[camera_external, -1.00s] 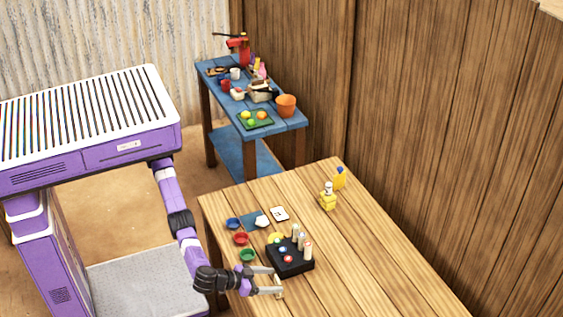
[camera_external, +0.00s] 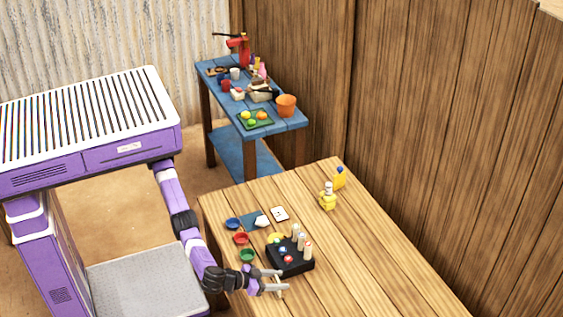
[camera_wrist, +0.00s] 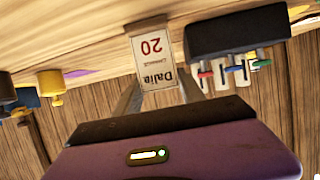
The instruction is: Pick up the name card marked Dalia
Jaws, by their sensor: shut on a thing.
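The name card marked Dalia (camera_wrist: 156,62) is white with dark red print, reading "Dalia" and "20" upside down in the wrist view. It stands between the two fingers of my gripper (camera_wrist: 157,98), which is shut on it. In the external view my gripper (camera_external: 279,280) is low over the near part of the wooden table, beside the black block. The card shows there only as a thin pale edge at the fingertips. I cannot tell whether its edge still touches the table.
The black block (camera_external: 291,267) with upright pegs stands close to my gripper; it also shows in the wrist view (camera_wrist: 240,32). Blue (camera_external: 233,223), red (camera_external: 240,238) and green (camera_external: 247,255) bowls lie left of it. A yellow holder (camera_external: 328,200) stands farther back. The table's right side is clear.

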